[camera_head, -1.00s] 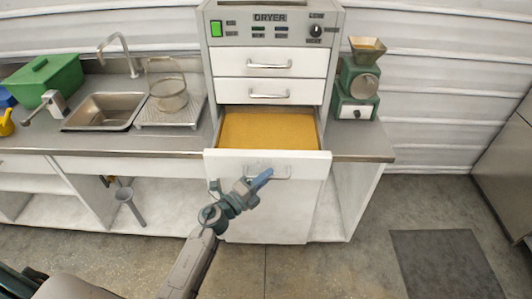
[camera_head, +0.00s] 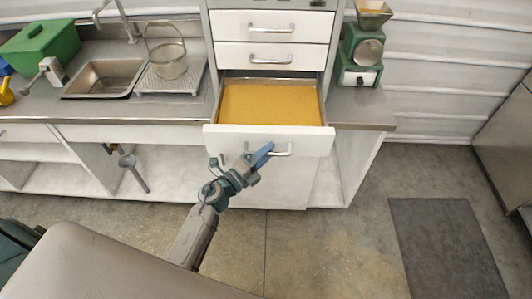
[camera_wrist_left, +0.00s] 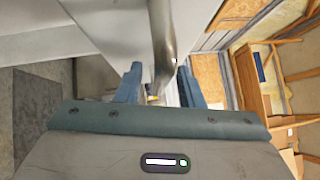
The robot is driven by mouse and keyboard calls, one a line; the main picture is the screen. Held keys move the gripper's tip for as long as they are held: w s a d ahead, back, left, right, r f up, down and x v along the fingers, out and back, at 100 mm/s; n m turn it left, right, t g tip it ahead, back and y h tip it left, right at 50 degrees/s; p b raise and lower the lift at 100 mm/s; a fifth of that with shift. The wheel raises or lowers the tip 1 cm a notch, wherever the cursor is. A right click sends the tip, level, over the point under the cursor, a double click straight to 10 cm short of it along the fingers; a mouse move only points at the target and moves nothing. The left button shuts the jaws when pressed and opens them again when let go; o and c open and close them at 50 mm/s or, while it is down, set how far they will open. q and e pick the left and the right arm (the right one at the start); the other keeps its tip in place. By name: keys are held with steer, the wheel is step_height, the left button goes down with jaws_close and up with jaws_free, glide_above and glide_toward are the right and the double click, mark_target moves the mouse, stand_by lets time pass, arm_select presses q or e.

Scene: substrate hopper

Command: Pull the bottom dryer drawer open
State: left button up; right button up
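The bottom dryer drawer (camera_head: 222,137) is pulled well out, with its white front ahead of the cabinet and orange-yellow material (camera_head: 268,103) showing inside. Its bar handle (camera_head: 284,154) is on the front face. My left gripper (camera_head: 262,154) is at the left part of this handle. In the left wrist view, the handle (camera_wrist_left: 165,40) runs in between the two blue fingers (camera_wrist_left: 160,86). The fingers stand apart, with what looks like small gaps beside the bar, so contact is hard to tell. My right gripper is not in view.
Two shut drawers (camera_head: 230,58) are above the open one. A sink (camera_head: 105,78), a wire basket (camera_head: 168,62) and a green box (camera_head: 40,42) stand on the counter at left. A green grinder (camera_head: 362,55) stands at right. The floor in front is clear, with a dark mat (camera_head: 445,245).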

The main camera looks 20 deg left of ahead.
arm_select(q)
steer(key=b+v, duration=0.4)
steer(key=v, duration=0.7)
steer(key=shift+b, duration=0.3)
